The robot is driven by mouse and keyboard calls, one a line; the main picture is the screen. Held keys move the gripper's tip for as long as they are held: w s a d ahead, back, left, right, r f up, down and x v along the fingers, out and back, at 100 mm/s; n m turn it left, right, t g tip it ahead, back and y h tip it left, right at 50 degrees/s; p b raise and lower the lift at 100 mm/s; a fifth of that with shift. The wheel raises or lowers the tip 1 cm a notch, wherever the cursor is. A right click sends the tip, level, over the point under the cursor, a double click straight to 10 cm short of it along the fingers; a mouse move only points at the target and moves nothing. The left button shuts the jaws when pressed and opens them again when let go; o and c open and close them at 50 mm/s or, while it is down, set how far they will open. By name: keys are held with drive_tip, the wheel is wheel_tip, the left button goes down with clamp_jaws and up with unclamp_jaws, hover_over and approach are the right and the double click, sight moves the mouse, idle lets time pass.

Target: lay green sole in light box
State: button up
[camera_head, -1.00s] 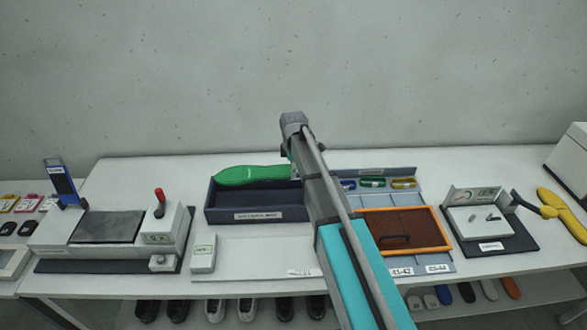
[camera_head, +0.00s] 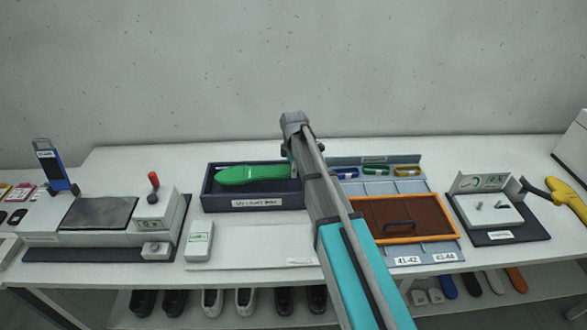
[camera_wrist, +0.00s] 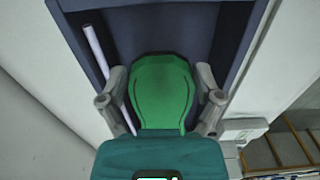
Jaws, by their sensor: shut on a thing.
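The green sole (camera_head: 254,174) shows at the dark blue light box (camera_head: 254,203), whose front label reads as a UV light box. In the head view the sole appears within the box's walls; how high it is above the floor I cannot tell. In the wrist view the sole (camera_wrist: 163,92) lies between the two fingers of my gripper (camera_wrist: 162,100), which is shut on it. The box wall (camera_wrist: 80,50) and a pale tube (camera_wrist: 97,52) inside show around it.
A press-like station (camera_head: 110,225) is at left. An orange-framed brown panel (camera_head: 400,217) and a sizing station (camera_head: 487,208) are at right.

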drive_tip(key=shift+f+b, duration=2.8)
drive_tip(key=shift+f, duration=0.25)
drive_tip(key=o, duration=1.1)
drive_tip(key=shift+r, duration=0.2)
